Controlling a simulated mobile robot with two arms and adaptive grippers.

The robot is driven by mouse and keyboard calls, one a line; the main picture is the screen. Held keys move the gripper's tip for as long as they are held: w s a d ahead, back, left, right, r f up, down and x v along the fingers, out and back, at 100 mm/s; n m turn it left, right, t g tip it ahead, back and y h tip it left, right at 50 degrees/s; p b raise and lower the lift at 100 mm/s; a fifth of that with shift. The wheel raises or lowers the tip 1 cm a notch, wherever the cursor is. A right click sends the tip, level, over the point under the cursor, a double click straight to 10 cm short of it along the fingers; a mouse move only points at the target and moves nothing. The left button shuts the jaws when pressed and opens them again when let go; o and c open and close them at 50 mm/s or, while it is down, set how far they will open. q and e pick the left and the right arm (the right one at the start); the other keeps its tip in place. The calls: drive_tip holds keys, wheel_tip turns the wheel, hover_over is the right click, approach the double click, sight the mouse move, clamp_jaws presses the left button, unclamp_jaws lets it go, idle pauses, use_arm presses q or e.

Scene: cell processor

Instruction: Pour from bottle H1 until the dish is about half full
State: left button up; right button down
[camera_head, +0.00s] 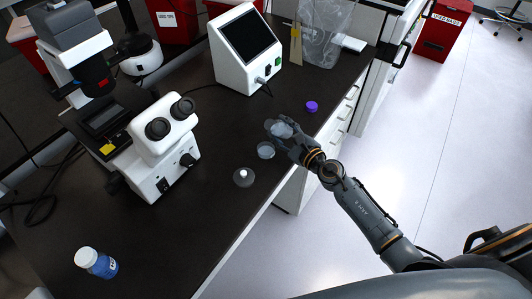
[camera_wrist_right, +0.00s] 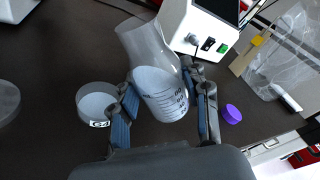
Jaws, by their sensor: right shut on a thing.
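My right gripper (camera_head: 288,140) is shut on a clear bottle (camera_head: 281,129) with pale contents, above the front part of the dark bench. In the right wrist view the gripper (camera_wrist_right: 163,82) has one finger on each side of the bottle (camera_wrist_right: 158,95). Graduation marks show on its wall; no H1 label is readable. The bottle looks tilted; I cannot tell how far, and no stream shows. A shallow clear dish (camera_head: 265,150) sits beside the bottle on the bench. The dish (camera_wrist_right: 97,101) has a small tag, seemingly G4; its fill level is unclear. My left gripper is not in view.
A purple cap (camera_head: 311,106) lies beyond the bottle. A round clear lid-like piece (camera_head: 243,177) lies nearer. A microscope (camera_head: 160,150), a white screen unit (camera_head: 246,50) and a blue-labelled bottle (camera_head: 97,263) stand around. The bench's front edge is close to the dish.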

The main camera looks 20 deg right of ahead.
drive_tip(key=shift+w+d+f+n+b, duration=0.1)
drive_tip(key=shift+f+n+b, duration=0.2)
drive_tip(key=shift+f+b, duration=0.4)
drive_tip(key=shift+w+d+f+n+b, duration=0.1)
drive_tip(key=shift+f+n+b, duration=0.3)
drive_tip(key=shift+b, duration=0.35)
drive_tip(key=shift+s+f, duration=0.1)
drive_tip(key=shift+d+n, duration=0.25)
drive_tip(key=shift+n, duration=0.25)
drive_tip(key=shift+r, duration=0.2)
drive_tip(key=shift+a+r+n+t+h, duration=0.1)
drive_tip(key=shift+r+n+t+h, duration=0.2)
drive_tip(key=shift+r+n, duration=0.25)
